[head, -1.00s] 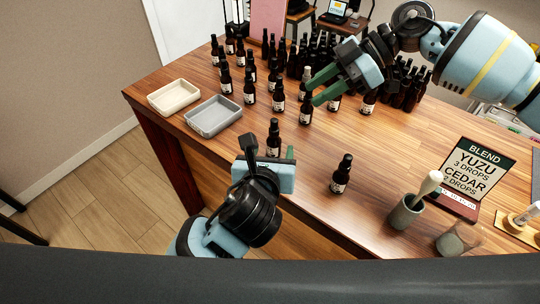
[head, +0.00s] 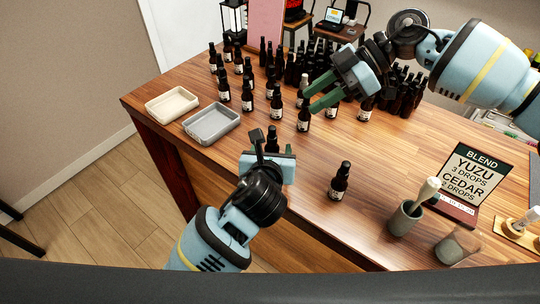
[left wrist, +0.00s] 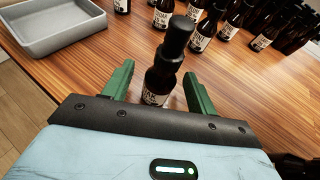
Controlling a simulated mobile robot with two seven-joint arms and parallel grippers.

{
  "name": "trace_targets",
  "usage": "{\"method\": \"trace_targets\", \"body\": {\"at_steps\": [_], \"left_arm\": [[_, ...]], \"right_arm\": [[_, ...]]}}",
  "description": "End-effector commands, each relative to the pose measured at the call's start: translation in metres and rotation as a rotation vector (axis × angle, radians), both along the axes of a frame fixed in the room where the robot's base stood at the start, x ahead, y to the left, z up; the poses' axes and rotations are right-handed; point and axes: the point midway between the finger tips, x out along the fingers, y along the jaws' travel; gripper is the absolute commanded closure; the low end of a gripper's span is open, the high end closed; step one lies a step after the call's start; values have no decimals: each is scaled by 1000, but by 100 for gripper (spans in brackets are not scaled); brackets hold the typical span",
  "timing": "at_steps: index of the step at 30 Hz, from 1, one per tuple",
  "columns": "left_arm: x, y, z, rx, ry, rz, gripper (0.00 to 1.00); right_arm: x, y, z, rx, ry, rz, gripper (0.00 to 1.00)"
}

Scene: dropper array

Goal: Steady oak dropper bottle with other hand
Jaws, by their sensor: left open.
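A dark dropper bottle (head: 272,138) with a black cap stands upright near the table's front edge. My left gripper (left wrist: 157,72) is open, with a green finger on either side of this bottle (left wrist: 164,75) in the left wrist view. I see no clear contact. In the head view my left gripper hides the bottle's lower part. My right gripper (head: 312,99) is open above the table among the bottles, its green fingers apart with nothing seen between them.
A cream tray (head: 150,109) and a grey tray (head: 191,128) lie at left. Many dark bottles (head: 246,97) stand behind. A single bottle (head: 340,182), a mortar with pestle (head: 403,222), a glass (head: 449,250) and a blend card (head: 488,165) are at right.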

Motion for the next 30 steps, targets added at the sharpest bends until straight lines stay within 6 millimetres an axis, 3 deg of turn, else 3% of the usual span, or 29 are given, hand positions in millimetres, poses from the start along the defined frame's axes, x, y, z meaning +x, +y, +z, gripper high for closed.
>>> {"method": "trace_targets", "body": {"at_steps": [12, 23, 30], "left_arm": [[7, -1, -3, -1, 1, -1, 42], [7, -1, -3, -1, 1, -1, 90], [7, -1, -3, -1, 1, -1, 92]], "right_arm": [[0, 0, 0, 0, 0, 0, 64], [0, 0, 0, 0, 0, 0, 64], [0, 0, 0, 0, 0, 0, 64]]}}
